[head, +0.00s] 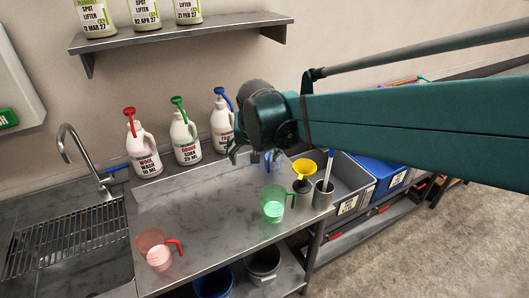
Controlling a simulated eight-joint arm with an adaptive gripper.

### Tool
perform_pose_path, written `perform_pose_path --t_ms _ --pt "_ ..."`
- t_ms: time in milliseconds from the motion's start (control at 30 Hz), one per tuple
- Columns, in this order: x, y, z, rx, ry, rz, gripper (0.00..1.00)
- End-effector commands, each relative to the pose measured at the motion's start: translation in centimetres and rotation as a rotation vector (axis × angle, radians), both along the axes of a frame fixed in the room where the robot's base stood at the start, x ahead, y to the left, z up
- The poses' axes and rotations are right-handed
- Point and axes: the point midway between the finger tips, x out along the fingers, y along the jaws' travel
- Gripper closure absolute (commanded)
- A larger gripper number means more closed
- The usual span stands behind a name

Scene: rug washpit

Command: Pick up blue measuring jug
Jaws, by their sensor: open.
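The blue measuring jug (273,160) stands toward the back right of the steel bench, partly hidden by my arm's end. My gripper (240,152) hangs over the back of the bench, just left of the jug in the picture. It is open, with nothing seen between its fingers. I cannot tell how far apart the gripper and jug are, or whether they touch.
A green jug (273,208) and a red jug (155,252) stand nearer the front. A yellow funnel (304,169) and a metal pot (323,195) stand at the right. White pump bottles (185,140) line the wall. A sink (75,255) is at left.

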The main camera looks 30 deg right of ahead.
Motion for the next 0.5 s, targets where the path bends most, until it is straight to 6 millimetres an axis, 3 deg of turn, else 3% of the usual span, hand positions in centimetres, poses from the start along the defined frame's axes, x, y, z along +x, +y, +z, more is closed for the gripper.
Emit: perform_pose_path --t_ms 500 --pt "7.9 -5.0 -1.3 0.017 0.042 -0.215 0.29"
